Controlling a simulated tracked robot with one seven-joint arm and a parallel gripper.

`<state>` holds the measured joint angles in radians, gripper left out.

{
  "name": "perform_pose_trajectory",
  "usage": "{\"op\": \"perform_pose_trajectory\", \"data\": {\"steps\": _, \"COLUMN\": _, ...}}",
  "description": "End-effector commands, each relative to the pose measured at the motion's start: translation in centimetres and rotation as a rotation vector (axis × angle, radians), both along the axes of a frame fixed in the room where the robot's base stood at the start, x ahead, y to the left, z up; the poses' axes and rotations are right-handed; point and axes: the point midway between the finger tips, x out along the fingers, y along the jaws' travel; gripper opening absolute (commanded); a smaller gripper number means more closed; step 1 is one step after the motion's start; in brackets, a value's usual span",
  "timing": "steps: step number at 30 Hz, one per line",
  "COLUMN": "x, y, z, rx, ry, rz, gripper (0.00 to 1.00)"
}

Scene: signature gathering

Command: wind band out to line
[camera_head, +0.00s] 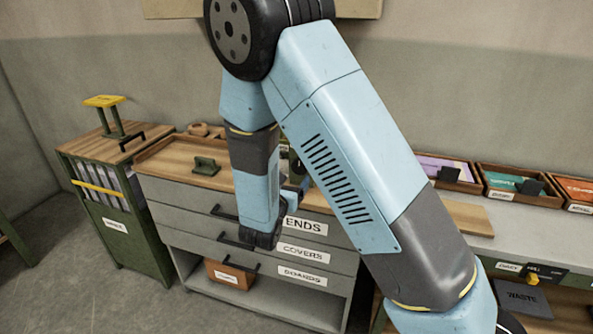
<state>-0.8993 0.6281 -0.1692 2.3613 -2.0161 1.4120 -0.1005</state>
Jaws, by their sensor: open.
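My gripper (294,187) is partly visible in the gap between my two arm links, above the right part of the drawer cabinet's top. It is open, but its fingertips are mostly hidden behind my arm. I cannot make out a band or a line. Dark parts in the same gap are too covered to name or to tell from my gripper. I cannot tell whether my gripper touches anything.
The grey drawer cabinet (180,195) has drawers labelled ENDS, COVERS and BOARDS. A green block (205,166) sits on its wooden top. A green cabinet (134,245) with a yellow-handled press (104,101) stands left. Open trays (512,194) line the right bench (530,244). Floor is clear at lower left.

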Motion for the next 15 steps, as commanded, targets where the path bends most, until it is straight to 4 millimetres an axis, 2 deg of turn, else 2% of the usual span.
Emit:
{"op": "perform_pose_trajectory", "data": {"steps": 6, "x": 3.4, "y": -1.3, "z": 0.0, "rx": 0.001, "ry": -0.001, "rz": -0.002, "gripper": 0.83}}
{"op": "perform_pose_trajectory", "data": {"steps": 15, "x": 5.8, "y": -2.1, "z": 0.0, "rx": 0.000, "ry": 0.000, "rz": -0.001, "gripper": 0.83}}
